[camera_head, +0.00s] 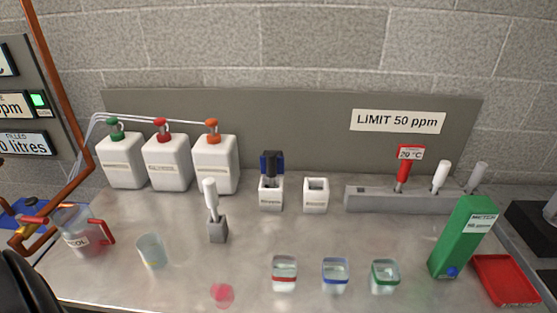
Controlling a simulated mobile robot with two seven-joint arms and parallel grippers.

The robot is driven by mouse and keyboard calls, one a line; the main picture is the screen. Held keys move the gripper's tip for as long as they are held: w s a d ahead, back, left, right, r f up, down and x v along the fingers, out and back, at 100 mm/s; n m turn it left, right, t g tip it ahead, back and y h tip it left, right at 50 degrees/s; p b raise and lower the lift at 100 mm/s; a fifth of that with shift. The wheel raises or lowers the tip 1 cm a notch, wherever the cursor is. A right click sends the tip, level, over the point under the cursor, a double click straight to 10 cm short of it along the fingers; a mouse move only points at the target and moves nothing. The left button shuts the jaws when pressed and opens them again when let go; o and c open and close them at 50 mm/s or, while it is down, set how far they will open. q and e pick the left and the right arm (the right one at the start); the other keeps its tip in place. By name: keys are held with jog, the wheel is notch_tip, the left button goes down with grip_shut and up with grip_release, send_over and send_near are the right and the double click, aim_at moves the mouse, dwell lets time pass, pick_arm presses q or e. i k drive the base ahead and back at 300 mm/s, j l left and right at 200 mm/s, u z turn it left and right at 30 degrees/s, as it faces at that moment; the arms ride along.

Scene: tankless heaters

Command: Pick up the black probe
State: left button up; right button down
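The black probe (271,169) stands upright in a small white holder (270,195) near the back middle of the bench. A dark blue part (263,160) shows right behind the probe. The probe's lower end is hidden inside the holder. Neither of my grippers shows its fingers in the head view. A dark rounded shape enters at the lower left corner, and I cannot tell which part it is.
An empty-looking white holder (315,196) stands right of the probe. White pump bottles (168,163) stand at left, a white stick in a grey block (218,231) in front. Small jars (335,273) line the front. A grey rack (400,200) and green box (462,240) are at right.

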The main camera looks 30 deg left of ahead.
aim_at(270, 155)
jog(key=u, duration=1.15)
